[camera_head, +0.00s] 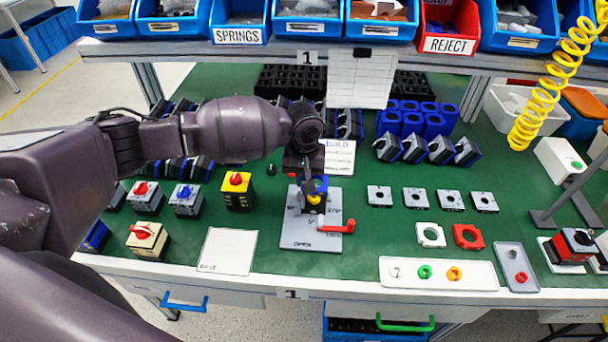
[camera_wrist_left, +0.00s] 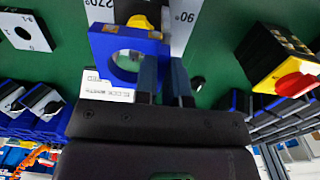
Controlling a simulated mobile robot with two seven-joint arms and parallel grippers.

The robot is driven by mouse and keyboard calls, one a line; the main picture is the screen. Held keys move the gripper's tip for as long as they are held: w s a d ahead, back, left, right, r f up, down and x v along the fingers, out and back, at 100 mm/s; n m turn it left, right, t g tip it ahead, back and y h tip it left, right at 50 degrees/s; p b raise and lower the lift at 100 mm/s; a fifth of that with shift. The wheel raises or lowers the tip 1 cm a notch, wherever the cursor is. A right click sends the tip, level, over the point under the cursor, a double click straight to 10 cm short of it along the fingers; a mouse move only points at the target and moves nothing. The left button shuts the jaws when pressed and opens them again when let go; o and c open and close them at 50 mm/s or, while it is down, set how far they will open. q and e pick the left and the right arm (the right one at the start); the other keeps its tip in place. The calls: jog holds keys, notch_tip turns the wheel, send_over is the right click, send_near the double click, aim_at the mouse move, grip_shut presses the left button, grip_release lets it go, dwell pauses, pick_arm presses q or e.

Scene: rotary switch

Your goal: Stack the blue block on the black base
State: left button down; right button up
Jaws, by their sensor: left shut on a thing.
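My left gripper (camera_head: 311,180) comes down over the grey fixture plate and is shut on the blue block (camera_head: 320,184). In the left wrist view the block (camera_wrist_left: 103,42) is a square with a large round hole, gripped near its right side by the fingers (camera_wrist_left: 164,72). A yellow part (camera_head: 314,199) shows just below the block at the plate's middle. The black base is largely hidden by the block and gripper; I cannot tell whether the block touches it. My right gripper is in neither view.
The fixture plate (camera_head: 310,240) has a red handle (camera_head: 338,228) at its right. Finished switches, including a yellow one (camera_head: 237,190), stand to the left. Grey square plates (camera_head: 415,198) lie to the right, and spare blue blocks (camera_head: 412,122) stand behind. A white card (camera_head: 228,251) lies in front.

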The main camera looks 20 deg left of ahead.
pick_arm(q)
jog(key=shift+f, duration=0.2)
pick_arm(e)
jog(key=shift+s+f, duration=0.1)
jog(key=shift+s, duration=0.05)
pick_arm(q)
jog(key=shift+f, duration=0.45)
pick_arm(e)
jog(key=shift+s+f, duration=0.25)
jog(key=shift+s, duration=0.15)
pick_arm(q)
jog(key=shift+f, duration=0.45)
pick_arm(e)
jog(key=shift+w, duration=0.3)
pick_arm(q)
jog(key=c, duration=1.1)
grip_release()
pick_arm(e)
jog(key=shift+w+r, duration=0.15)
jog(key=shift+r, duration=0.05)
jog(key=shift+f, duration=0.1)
pick_arm(q)
jog(key=shift+r, duration=0.1)
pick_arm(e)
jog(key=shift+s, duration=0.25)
